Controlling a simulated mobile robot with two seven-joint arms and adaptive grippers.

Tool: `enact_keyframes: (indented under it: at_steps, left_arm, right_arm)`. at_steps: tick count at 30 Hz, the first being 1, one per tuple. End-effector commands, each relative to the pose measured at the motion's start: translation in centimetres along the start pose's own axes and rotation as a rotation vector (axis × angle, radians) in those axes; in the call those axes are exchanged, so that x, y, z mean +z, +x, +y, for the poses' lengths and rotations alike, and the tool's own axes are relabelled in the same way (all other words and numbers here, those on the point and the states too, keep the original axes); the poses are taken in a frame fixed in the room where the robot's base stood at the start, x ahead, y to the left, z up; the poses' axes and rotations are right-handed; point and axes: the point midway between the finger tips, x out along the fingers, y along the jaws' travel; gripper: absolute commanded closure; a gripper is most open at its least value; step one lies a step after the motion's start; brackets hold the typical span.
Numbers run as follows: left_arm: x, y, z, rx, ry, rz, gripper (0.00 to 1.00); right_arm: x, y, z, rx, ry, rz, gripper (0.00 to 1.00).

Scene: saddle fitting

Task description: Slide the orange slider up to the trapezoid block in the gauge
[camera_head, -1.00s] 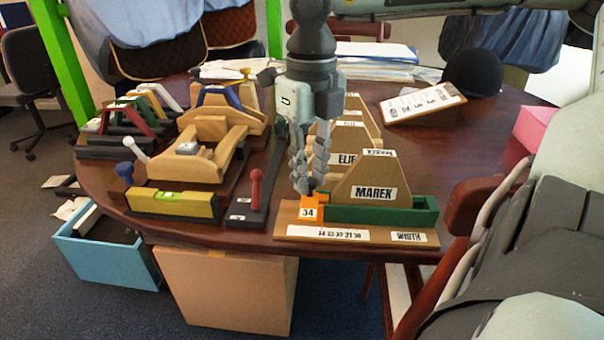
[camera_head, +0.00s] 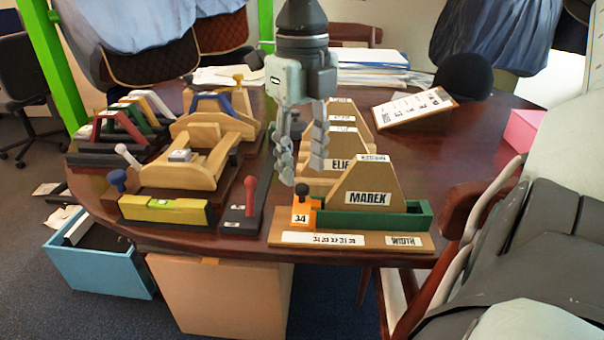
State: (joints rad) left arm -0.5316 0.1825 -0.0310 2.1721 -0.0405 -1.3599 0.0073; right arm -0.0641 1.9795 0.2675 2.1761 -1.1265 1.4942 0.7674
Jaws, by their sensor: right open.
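The orange slider (camera_head: 301,217), marked 34 and topped by a dark knob, stands at the left end of the green gauge (camera_head: 374,222). The wooden trapezoid block (camera_head: 366,184), labelled MAREK, sits upright in the gauge, right of the slider. The slider's upper right side is close to the block's lower left edge; I cannot tell if they touch. My right gripper (camera_head: 301,174) hangs fingers-down just above the slider's knob, with its fingers apart and nothing between them. My left gripper is not in view.
A scale strip (camera_head: 323,239) lies in front of the gauge. More trapezoid blocks, one labelled ELIF (camera_head: 338,166), stand behind. A red-handled tool (camera_head: 250,195), a yellow level (camera_head: 166,210) and a wooden fixture (camera_head: 192,160) are to the left.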

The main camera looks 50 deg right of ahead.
Motion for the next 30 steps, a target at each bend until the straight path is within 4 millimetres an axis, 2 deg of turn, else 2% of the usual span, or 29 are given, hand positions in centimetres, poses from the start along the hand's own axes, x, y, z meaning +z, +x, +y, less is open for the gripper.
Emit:
enact_keyframes:
  at_steps: [1, 6, 12, 16, 24, 30]
  left_arm:
    - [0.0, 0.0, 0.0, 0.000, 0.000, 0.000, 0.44]
    - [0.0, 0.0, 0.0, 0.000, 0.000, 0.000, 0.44]
    - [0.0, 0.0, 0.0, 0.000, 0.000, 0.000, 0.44]
    - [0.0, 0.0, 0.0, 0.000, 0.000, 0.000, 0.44]
    - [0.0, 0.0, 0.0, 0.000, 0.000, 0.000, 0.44]
    - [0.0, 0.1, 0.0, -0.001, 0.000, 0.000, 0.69]
  right_arm:
    - [0.1, -1.4, 0.0, -0.001, 0.002, -0.008, 0.59]
    - [0.1, -5.0, 0.0, -0.002, 0.003, -0.005, 0.59]
    - [0.1, -7.8, 0.0, 0.000, 0.002, -0.003, 0.59]
    - [0.0, -8.6, 0.0, 0.000, 0.001, -0.002, 0.59]
    - [0.0, -8.7, 0.0, 0.001, 0.000, -0.001, 0.59]
    - [1.0, -8.2, 0.7, 0.068, 0.039, -0.032, 0.59]
